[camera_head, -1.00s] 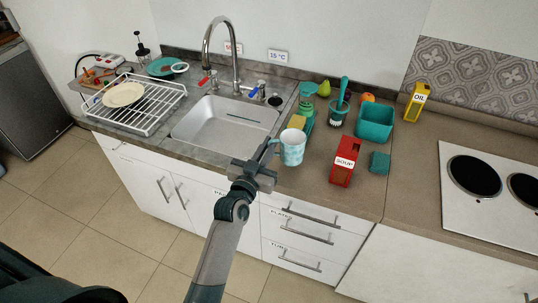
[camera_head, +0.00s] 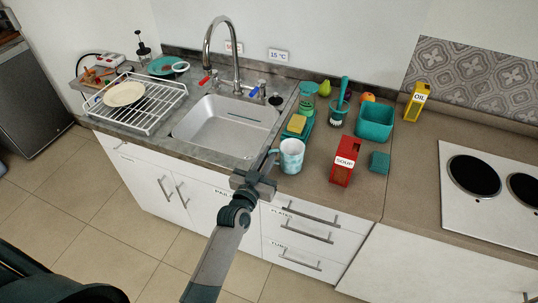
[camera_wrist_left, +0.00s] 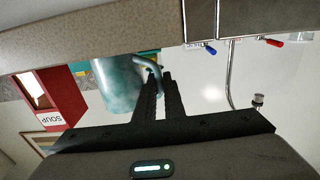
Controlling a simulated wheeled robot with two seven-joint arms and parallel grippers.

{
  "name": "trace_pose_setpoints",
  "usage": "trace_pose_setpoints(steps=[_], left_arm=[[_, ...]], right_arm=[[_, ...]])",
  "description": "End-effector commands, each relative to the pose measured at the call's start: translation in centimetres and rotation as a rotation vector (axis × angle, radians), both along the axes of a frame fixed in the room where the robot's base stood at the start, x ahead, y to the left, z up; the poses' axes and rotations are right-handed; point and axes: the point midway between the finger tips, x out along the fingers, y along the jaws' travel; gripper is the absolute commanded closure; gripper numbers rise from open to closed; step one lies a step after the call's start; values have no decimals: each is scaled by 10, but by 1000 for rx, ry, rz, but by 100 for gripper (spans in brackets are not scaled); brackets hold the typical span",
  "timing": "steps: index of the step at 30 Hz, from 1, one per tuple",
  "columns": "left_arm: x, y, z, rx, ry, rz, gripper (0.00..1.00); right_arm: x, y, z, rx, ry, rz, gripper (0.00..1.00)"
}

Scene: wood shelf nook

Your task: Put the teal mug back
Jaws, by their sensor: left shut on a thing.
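The teal mug (camera_head: 293,156), with a mottled pale pattern, is upright near the counter's front edge, right of the sink. My left gripper (camera_head: 268,167) comes in from the front left and is shut on the mug's handle. In the left wrist view the two dark fingers (camera_wrist_left: 158,80) close on the handle, beside the mug's body (camera_wrist_left: 117,85). I cannot tell whether the mug's base touches the counter. My right gripper is not in view.
A red soup box (camera_head: 345,162) stands close to the right of the mug. The sink (camera_head: 225,127) and white dish rack (camera_head: 150,107) lie left.

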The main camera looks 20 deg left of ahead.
Motion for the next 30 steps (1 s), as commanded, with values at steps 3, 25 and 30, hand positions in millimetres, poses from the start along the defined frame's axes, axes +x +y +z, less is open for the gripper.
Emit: trace_pose_setpoints(steps=[3,25,30], left_arm=[[0,0,-2,0,0,0,81],[-32,1,-3,0,1,0,72],[-62,3,-4,0,2,0,72]], right_arm=[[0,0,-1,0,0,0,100],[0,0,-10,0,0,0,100],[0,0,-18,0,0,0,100]])
